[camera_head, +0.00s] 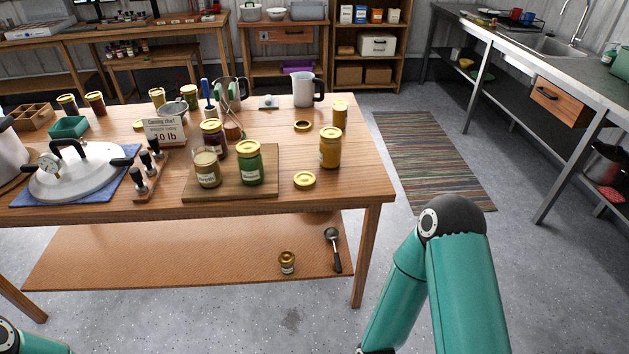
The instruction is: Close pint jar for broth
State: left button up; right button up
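A glass jar labelled "Broth" (207,169) stands upright on a wooden board (230,191) on the table. It holds tan contents, and no gold lid shows on its top. A gold lid (304,180) lies flat on the table right of the board. A gold ring or lid (303,126) lies farther back, and another gold lid (138,125) lies near the sign. A lidded green jar (250,165) and a lidded dark jar (215,138) stand close to the broth jar. Parts of both my arms show at the bottom, but neither gripper is in view.
A lidded orange jar (330,148) stands near the table's right end. The pressure-canner lid (78,172), a small weight rack (148,170) and a sign (166,131) are left of the board. A ladle (333,250) and small jar (287,262) are on the lower shelf.

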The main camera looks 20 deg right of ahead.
aim_at(206, 162)
jog(key=u, duration=0.05)
jog(key=i, duration=0.9)
jog(key=u, duration=0.05)
